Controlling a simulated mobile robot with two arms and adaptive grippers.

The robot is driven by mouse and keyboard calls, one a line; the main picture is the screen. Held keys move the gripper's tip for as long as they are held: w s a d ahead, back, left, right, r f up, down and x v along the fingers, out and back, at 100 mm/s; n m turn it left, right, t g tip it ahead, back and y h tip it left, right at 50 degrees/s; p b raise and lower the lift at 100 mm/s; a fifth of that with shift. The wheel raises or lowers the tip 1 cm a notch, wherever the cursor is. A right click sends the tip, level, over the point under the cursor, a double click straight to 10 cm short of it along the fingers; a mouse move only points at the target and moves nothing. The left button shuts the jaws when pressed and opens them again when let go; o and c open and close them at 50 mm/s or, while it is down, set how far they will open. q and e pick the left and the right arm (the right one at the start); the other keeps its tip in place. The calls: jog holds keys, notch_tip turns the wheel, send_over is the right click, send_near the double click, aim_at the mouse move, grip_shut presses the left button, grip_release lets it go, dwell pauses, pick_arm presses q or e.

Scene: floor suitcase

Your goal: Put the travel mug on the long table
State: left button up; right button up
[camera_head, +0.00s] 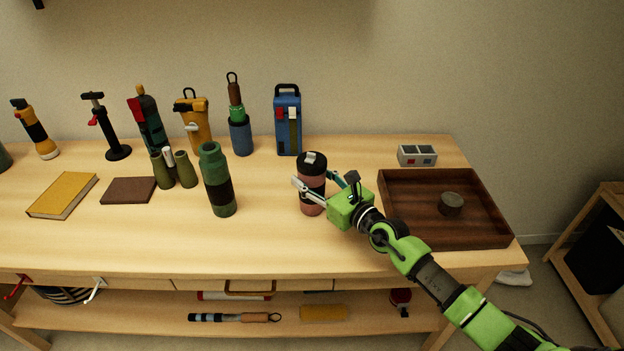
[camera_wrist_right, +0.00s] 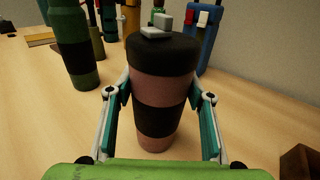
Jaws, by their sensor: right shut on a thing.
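The travel mug (camera_head: 312,170) is pink with dark bands and a black lid. It stands upright on the long table (camera_head: 270,245), right of the middle. My right gripper (camera_head: 318,187) comes from the right and has its fingers on both sides of the mug. In the right wrist view the mug (camera_wrist_right: 163,90) fills the space between the teal finger pads (camera_wrist_right: 165,110), which are closed on it. The mug's base appears to be on the tabletop. My left gripper is not in view.
A green bottle (camera_head: 217,180) stands left of the mug. A dark wooden tray (camera_head: 410,230) holding a small round tin (camera_head: 451,204) lies on the right. Binoculars (camera_head: 174,168), a blue case (camera_head: 288,120) and several tools stand behind. The table front between bottle and tray is clear.

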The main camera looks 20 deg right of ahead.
jog(key=shift+f, duration=0.15)
jog(key=o, duration=1.3)
jog(key=shift+r, duration=0.2)
jog(key=v, duration=1.2)
